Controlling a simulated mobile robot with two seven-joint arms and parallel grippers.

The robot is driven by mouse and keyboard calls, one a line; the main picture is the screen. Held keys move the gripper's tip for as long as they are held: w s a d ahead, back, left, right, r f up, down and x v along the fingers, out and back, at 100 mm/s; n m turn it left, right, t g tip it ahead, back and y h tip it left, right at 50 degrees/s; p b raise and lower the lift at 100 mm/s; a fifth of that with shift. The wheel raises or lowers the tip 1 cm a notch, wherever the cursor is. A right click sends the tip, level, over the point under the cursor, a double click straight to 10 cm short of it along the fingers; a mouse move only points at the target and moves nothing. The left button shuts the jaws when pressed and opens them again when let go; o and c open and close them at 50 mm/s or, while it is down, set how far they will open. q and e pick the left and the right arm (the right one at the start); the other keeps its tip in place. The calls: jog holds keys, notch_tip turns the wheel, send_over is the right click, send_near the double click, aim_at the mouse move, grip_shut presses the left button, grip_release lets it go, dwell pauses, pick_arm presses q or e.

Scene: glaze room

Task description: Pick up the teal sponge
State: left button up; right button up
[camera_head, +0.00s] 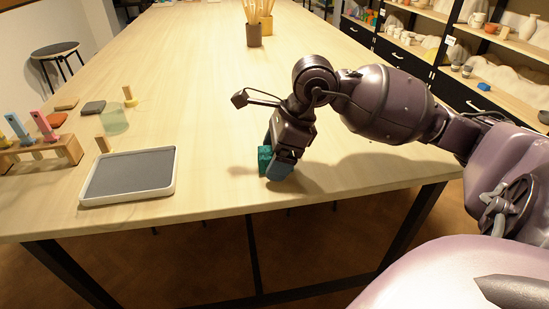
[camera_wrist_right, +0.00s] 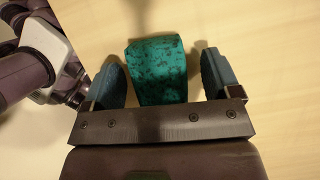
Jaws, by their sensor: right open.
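The teal sponge (camera_head: 264,158) lies on the wooden table near its front edge in the head view, partly hidden behind my right gripper (camera_head: 275,165). In the right wrist view the sponge (camera_wrist_right: 160,70), teal with dark specks, sits between the two blue-grey fingers of my right gripper (camera_wrist_right: 162,80). The gripper is open, with a gap visible on each side of the sponge. The left gripper is not in either view.
A grey tray with a white rim (camera_head: 172,180) lies to the left on the wooden table (camera_head: 215,110). A wooden rack (camera_head: 70,148) with colored tools stands further left. Cups with wooden sticks (camera_head: 254,35) stand at the back. The table middle is clear.

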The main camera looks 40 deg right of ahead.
jog(key=c, duration=1)
notch_tip(320, 180, up, 20)
jog(key=p, duration=0.3)
